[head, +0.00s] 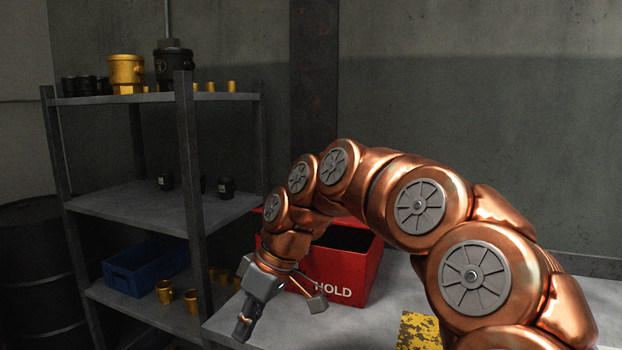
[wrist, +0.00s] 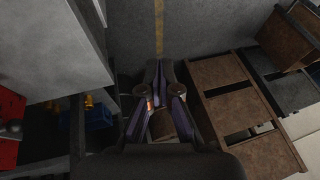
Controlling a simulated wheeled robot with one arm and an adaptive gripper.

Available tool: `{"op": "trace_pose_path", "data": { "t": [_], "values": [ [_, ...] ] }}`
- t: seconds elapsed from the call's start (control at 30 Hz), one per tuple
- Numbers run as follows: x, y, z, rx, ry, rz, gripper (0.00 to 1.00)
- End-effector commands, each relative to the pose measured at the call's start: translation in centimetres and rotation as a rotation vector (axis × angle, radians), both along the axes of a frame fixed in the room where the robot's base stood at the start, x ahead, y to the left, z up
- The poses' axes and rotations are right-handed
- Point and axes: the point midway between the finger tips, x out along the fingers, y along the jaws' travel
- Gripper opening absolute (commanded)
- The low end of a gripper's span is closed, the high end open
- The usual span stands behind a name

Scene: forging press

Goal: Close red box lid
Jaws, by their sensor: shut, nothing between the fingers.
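The red box (head: 345,277), marked HOLD, stands on the grey table behind my arm in the head view. Its top shows a dark opening, so it is open. My arm hides its left part and most of the lid; a small red edge left of the arm may be the lid, but I cannot tell. My gripper (head: 243,328) points down at the table's left front edge, left of and in front of the box, apart from it. It is shut and empty. The gripper also shows in the wrist view (wrist: 160,85), over the floor.
A grey shelf (head: 130,206) stands left of the table, holding a blue bin (head: 146,266) and yellow and black parts. A yellow worn plate (head: 420,331) lies on the table. Brown wooden pallets (wrist: 240,115) lie right in the wrist view. A black barrel (head: 38,270) stands far left.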

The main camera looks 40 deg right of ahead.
Motion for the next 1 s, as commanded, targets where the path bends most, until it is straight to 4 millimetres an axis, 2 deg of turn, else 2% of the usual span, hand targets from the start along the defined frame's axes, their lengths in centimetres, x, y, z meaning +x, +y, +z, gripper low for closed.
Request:
{"op": "trace_pose_path", "data": {
  "t": [0.03, 0.1, 0.27, 0.5, 0.6, 0.73, 0.83, 1.0],
  "values": [
    [1.1, -1.4, 3.7, 0.017, -0.038, -0.002, 0.0],
    [2.5, -3.4, 6.6, 0.034, -0.091, 0.003, 0.0],
    [4.6, -8.5, 12.9, 0.064, -0.206, 0.0, 0.0],
    [5.9, -17.6, 20.6, 0.071, -0.361, -0.041, 0.0],
    [5.8, -21.0, 22.7, 0.063, -0.409, -0.062, 0.0],
    [5.3, -24.0, 24.1, 0.054, -0.448, -0.081, 0.0],
    [5.1, -25.3, 24.6, 0.048, -0.465, -0.089, 0.0],
    [5.2, -25.8, 24.4, 0.045, -0.473, -0.093, 0.0]
  ]
}}
